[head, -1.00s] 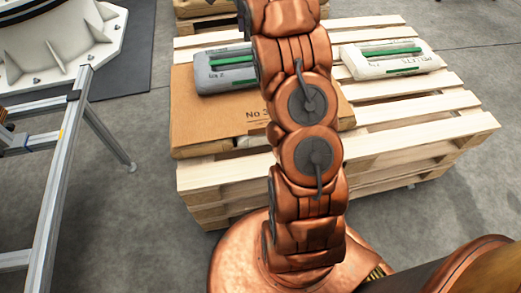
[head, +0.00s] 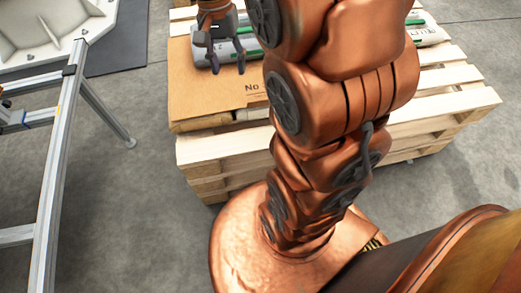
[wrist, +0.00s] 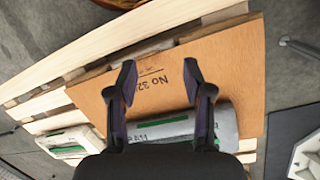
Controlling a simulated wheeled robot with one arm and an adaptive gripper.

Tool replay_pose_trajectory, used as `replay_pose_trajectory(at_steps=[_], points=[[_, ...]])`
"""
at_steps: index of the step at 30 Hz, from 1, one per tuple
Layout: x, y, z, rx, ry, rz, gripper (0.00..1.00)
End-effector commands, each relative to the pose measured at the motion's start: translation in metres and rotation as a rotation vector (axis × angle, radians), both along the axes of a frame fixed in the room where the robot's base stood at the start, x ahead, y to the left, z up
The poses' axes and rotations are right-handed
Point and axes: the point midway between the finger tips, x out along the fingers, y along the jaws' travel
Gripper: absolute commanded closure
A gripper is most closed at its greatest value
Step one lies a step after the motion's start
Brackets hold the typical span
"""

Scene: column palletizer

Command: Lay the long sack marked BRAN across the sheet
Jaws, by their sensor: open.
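The brown cardboard sheet (head: 205,95) lies on the pallet, printed "No 3…"; it also fills the middle of the wrist view (wrist: 235,65). A grey sack with a green stripe lies on its far part in the head view, partly behind my gripper; it also shows in the wrist view (wrist: 228,125). My gripper (head: 227,70) is open and empty, fingers pointing down above the sheet near the grey sack. In the wrist view its fingertips (wrist: 158,68) are apart over the bare sheet.
A white sack (head: 432,36) lies on the pallet's right side, mostly behind my arm. The pallet's slats (head: 450,100) are bare at the front right. A metal frame (head: 62,140) stands left, with grey floor between it and the pallet.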

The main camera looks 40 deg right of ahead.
Motion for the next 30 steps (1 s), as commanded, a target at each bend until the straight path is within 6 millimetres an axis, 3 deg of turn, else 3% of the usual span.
replay_pose_trajectory(at_steps=[9,18,24,30], points=[[-0.096,0.045,-0.016,0.085,0.048,0.365,0.49],[-0.181,0.069,-0.039,0.162,0.089,0.688,0.49],[-0.209,0.074,-0.048,0.191,0.106,0.794,0.49],[-0.212,0.075,-0.049,0.195,0.105,0.811,0.49]])
